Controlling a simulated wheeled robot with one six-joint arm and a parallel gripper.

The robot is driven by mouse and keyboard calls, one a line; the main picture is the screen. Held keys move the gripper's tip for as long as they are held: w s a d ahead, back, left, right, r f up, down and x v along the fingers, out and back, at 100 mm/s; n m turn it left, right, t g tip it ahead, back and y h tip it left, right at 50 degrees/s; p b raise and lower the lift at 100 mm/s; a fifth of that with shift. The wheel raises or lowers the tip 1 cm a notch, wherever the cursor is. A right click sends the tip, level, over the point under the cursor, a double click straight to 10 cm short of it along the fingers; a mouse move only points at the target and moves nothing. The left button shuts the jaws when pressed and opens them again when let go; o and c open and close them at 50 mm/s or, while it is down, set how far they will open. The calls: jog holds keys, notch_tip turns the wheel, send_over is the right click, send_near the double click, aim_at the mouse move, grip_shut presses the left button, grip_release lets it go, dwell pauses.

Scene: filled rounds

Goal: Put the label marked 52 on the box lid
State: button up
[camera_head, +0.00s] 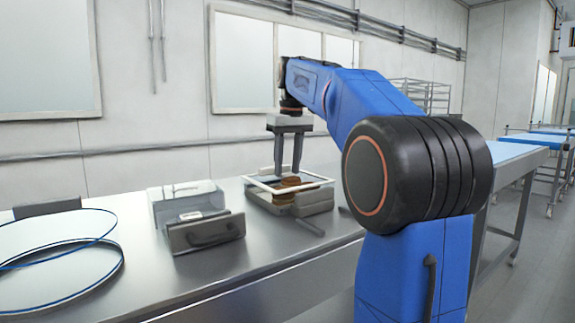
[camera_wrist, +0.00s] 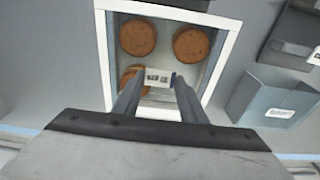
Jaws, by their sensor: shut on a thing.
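My gripper (camera_head: 288,172) points straight down above the box of brown rounds. In the wrist view its fingers (camera_wrist: 158,80) are shut on a small white label (camera_wrist: 157,77) with dark marks, too small to read surely. The label shows over the box, in front of one round. The box has a pale rectangular rim (camera_wrist: 228,48), which also shows in the head view (camera_head: 322,181). Brown rounds (camera_wrist: 190,45) show inside this rim. I cannot tell whether a clear lid covers them, nor whether the label touches anything. The label is not discernible in the head view.
Left of the box stand a pale open-topped container (camera_head: 170,207) and a dark grey holder (camera_head: 207,233). White labels (camera_wrist: 280,113) show there in the wrist view. Blue-edged hoops (camera_head: 60,262) lie at the table's left. Bare steel table (camera_head: 270,250) lies in front.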

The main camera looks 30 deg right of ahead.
jog(key=shift+f, duration=0.25)
jog(key=o, duration=1.3)
jog(key=shift+c, duration=0.2)
jog(key=shift+r, duration=0.1)
jog(key=shift+r, duration=3.4)
